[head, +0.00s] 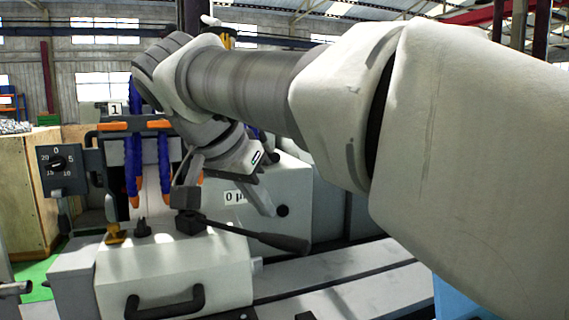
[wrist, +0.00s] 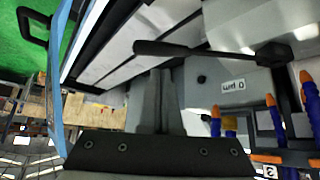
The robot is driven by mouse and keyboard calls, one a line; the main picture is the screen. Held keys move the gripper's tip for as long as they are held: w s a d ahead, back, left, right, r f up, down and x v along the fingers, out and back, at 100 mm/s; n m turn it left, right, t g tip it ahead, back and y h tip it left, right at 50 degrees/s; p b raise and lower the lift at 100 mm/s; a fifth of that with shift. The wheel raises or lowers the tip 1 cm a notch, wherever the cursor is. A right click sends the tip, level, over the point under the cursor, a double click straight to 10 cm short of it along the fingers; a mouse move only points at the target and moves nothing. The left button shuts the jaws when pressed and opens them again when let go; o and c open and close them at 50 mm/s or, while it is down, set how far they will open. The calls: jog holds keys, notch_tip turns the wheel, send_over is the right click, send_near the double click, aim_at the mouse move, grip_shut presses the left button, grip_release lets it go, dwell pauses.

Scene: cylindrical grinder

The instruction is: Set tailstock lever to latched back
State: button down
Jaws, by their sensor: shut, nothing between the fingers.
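The tailstock lever (head: 255,234) is a dark bar with a thick rounded handle. In the head view it runs from a dark hub (head: 190,222) on the light housing to the lower right. In the wrist view the lever (wrist: 190,50) crosses the upper middle, with its handle end at the left. My gripper (head: 268,212) is above the lever's bar in the head view. In the wrist view my gripper (wrist: 160,73) has its fingers together and empty, with the tips just below the bar in the picture. I cannot tell whether they touch it.
Blue hoses with orange nozzles (head: 134,180) hang left of my arm. A dial (head: 57,164) stands at the far left. A "0 µm" label (head: 236,197) is on the grey housing behind the lever. A black handle (head: 165,305) is at the front. Flat machine ways (head: 340,275) lie right.

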jog(key=p+v, duration=0.1)
jog(key=v, duration=0.6)
jog(key=shift+r, duration=0.35)
jog(key=shift+d, duration=0.1)
